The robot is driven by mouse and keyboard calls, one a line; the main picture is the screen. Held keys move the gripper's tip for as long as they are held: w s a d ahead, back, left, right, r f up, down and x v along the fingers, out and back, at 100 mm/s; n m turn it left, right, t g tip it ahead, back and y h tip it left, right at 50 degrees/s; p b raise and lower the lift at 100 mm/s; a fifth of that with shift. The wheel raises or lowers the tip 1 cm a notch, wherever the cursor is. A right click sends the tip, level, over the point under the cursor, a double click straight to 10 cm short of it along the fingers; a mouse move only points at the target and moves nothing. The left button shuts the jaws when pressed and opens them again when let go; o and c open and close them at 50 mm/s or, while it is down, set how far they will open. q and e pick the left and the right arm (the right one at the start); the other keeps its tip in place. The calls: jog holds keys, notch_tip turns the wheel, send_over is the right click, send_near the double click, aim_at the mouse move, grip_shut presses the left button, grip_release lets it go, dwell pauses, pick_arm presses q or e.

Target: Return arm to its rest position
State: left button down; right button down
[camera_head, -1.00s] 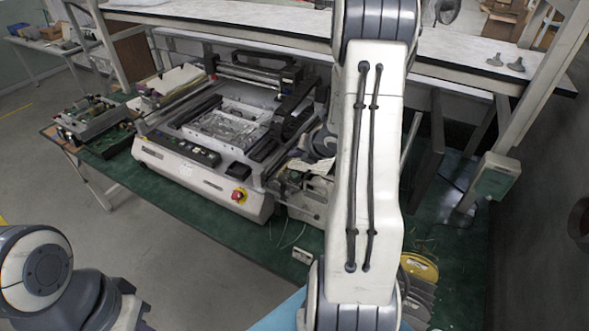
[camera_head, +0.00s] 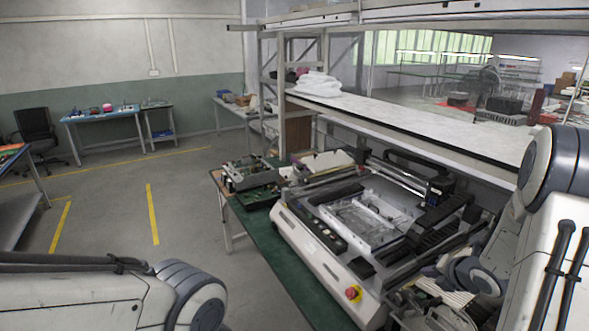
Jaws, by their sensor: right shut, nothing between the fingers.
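My right arm fills the right edge of the head view, with its upper link close to the camera. Its wrist shows behind that link, and my right gripper (camera_head: 434,272) is low over the machine's right side, small and partly hidden. It is shut and holds nothing. My left arm comes in at the lower left, and its gripper is out of view.
A white bench machine (camera_head: 318,257) with a red stop button (camera_head: 353,293) stands on a green table (camera_head: 262,240). Circuit boards (camera_head: 250,174) lie at its left. A long shelf (camera_head: 420,130) runs above it.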

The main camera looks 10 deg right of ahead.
jog(key=w+a+r+m+g+b, duration=0.1)
jog(key=a+m, duration=0.2)
jog(key=a, duration=0.3)
jog(key=w+a+m+b, duration=0.1)
jog(key=a+m+b, duration=0.1)
jog(key=a, duration=0.4)
jog(key=s+a+m+g+b, duration=0.25)
jog(key=s+a+m, duration=0.5)
jog(key=a, duration=0.65)
jog(key=s+a+m+g+b, duration=0.1)
jog(key=s+a+m, duration=0.1)
jog(key=s, duration=0.5)
jog(key=s+a+m+g+y, duration=0.1)
jog(key=s+a+m+g, duration=0.1)
jog(key=s+a, duration=0.3)
jog(key=s+a+m+g+b, duration=0.1)
jog(key=s+a, duration=0.3)
jog(key=s, duration=0.5)
jog(key=shift+s+f+m+g+b, duration=0.2)
jog(key=shift+m+g+b, duration=0.15)
jog(key=shift+m+g, duration=0.35)
jog(key=shift+a, duration=0.1)
